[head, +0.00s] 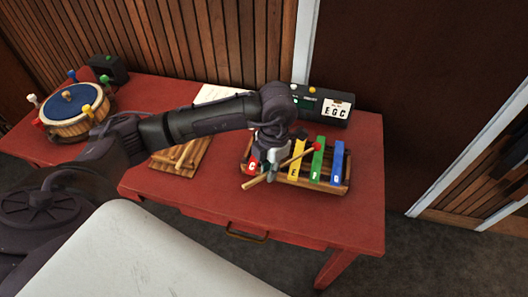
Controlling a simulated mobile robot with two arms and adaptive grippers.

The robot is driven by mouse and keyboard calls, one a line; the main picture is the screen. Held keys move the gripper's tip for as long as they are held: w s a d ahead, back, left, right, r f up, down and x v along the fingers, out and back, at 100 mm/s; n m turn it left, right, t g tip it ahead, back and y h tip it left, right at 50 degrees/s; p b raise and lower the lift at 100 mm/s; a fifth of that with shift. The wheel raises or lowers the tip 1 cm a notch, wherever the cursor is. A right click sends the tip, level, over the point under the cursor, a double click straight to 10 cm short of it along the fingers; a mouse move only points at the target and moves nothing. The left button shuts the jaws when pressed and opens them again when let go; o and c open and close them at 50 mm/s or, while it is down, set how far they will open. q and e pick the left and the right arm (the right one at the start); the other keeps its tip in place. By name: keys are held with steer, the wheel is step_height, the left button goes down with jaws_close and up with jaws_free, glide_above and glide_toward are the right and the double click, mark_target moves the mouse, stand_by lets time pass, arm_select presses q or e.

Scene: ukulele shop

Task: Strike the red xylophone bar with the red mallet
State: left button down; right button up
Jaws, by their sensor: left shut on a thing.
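The xylophone (344,187) is a wooden frame with coloured bars at the right of the red table. Its red bar (252,167), marked C, is at the left end and partly hidden by my gripper. Yellow (295,172), green (317,167) and blue (337,165) bars follow to the right. My left gripper (269,174) is shut on the red mallet (316,147), holding its wooden stick over the left part of the xylophone. The stick slants up to the right, and the red head appears over the green bar. I cannot tell its height. My right gripper is not in view.
A black device (322,106) with an E G C card stands behind the xylophone. A wooden rack (180,158) with sticks lies left of it. A blue-topped drum (72,105) with coloured knobs is at the far left. The table front (215,212) is clear.

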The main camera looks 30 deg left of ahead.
arm_select(q)
steer(key=shift+w+a+f+n+h, duration=0.2)
steer(key=shift+f+n, duration=0.5)
steer(key=shift+n, duration=1.25)
steer(key=shift+a+f+n+h, duration=0.1)
steer(key=shift+a+f+n, duration=0.45)
steer(key=shift+n, duration=1.45)
steer(key=shift+w+a+f+n+h, duration=0.1)
steer(key=shift+f+n, duration=0.75)
steer(key=shift+n, duration=1.1)
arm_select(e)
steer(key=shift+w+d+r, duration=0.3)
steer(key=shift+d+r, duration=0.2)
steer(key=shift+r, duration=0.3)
arm_select(q)
steer(key=shift+f, duration=0.1)
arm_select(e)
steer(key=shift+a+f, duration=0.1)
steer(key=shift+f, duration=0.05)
arm_select(q)
step_height(320, 180, up, 4)
steer(key=p, duration=0.3)
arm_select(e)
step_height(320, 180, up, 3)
